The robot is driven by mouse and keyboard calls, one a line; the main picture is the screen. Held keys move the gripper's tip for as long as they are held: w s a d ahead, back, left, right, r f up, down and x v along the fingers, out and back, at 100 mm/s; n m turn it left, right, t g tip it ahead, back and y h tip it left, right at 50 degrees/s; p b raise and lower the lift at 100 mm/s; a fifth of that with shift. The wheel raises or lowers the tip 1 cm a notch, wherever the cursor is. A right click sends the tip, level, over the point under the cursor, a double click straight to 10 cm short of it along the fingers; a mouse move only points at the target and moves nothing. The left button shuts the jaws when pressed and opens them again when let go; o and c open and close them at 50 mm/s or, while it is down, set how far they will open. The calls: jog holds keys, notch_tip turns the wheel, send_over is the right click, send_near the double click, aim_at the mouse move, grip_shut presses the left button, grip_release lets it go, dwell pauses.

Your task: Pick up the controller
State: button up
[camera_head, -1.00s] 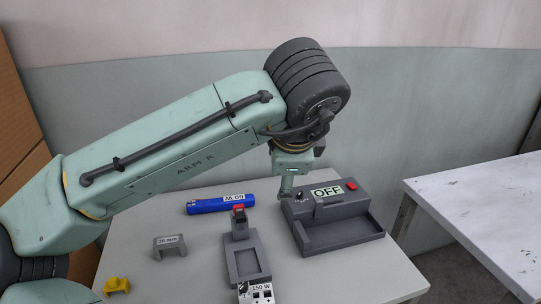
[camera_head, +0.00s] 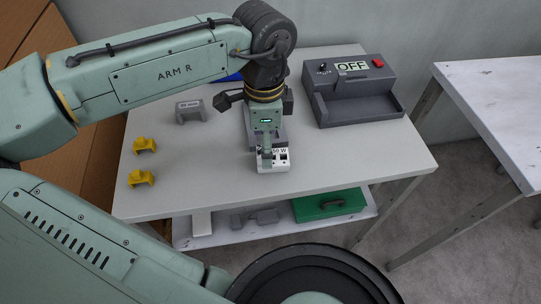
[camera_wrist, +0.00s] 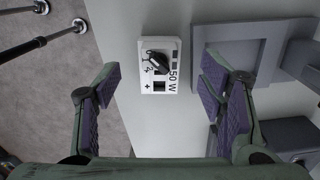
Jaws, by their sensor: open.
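The controller appears to be the small white box marked 150 W (camera_head: 282,163) near the front edge of the table. In the wrist view the white box (camera_wrist: 146,84) shows a black knob, a plus sign and dark sockets on its face. My gripper (camera_head: 266,150) is above it and hides part of it in the head view. In the wrist view my gripper (camera_wrist: 161,82) is open and empty, one finger to each side of the box with gaps between. I cannot tell how far above the box the fingertips are.
A grey fixture (camera_wrist: 207,38) lies right beside the box. A grey tester marked OFF (camera_head: 338,92) stands at the back right. A grey block (camera_head: 190,110) and two yellow pieces (camera_head: 144,146) are on the left. A green case (camera_head: 325,205) is on the lower shelf.

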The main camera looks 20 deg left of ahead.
aim_at(273, 158)
jog(key=shift+d+f, duration=0.15)
jog(key=shift+f, duration=1.3)
jog(key=shift+c, duration=0.3)
grip_shut()
